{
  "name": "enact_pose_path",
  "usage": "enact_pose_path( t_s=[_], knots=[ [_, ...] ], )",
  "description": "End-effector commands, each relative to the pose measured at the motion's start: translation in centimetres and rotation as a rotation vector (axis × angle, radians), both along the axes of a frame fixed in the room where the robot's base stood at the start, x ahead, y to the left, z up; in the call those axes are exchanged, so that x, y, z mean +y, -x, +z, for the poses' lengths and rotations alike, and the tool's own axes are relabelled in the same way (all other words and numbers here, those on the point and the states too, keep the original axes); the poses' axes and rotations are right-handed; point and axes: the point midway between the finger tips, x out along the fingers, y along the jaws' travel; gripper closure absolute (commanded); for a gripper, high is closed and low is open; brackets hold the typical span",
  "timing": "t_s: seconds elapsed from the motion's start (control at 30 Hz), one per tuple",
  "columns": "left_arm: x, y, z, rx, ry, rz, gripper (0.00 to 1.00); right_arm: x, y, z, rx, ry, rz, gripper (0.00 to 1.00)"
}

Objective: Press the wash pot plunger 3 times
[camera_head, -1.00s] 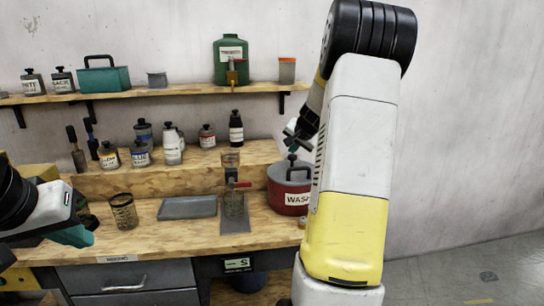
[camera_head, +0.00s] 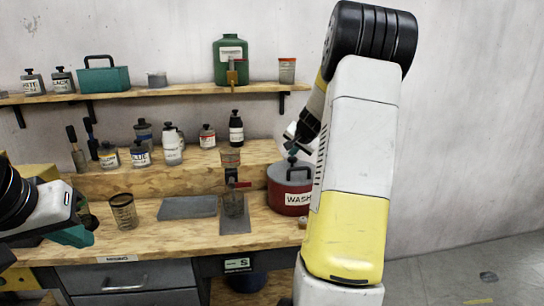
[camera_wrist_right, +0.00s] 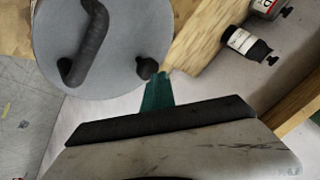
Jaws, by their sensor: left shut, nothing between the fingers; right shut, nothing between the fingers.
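The red wash pot (camera_head: 290,197) with a "WASH" label stands at the right end of the bench, partly hidden by my right arm. Its round grey lid (camera_wrist_right: 120,30) carries a curved black handle (camera_wrist_right: 88,45) and a small dark knob, the plunger (camera_wrist_right: 147,68). My right gripper (camera_wrist_right: 159,78) is shut and empty, its teal fingertips close beside the plunger knob in the wrist view. I cannot tell whether they touch it. In the head view, this gripper (camera_head: 290,146) is just above the lid. My left gripper (camera_head: 78,236) is shut and empty at the left, by the bench front.
A wire-mesh cup (camera_head: 123,212), a grey tray (camera_head: 187,207) and a small stand with a red lever (camera_head: 235,205) are on the bench. Several bottles (camera_head: 172,150) stand on the raised step behind. A shelf (camera_head: 150,92) runs above.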

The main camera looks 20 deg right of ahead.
Motion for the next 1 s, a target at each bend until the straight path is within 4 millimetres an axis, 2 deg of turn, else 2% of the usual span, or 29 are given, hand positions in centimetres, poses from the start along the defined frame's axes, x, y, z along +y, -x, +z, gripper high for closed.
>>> enact_pose_path(
  t_s=[1.0],
  knots=[
    [0.00, 0.00, 0.00, 0.000, 0.000, 0.000, 1.00, 0.13, 0.08, -1.18, 0.005, -0.003, 0.002, 1.00]
  ],
)
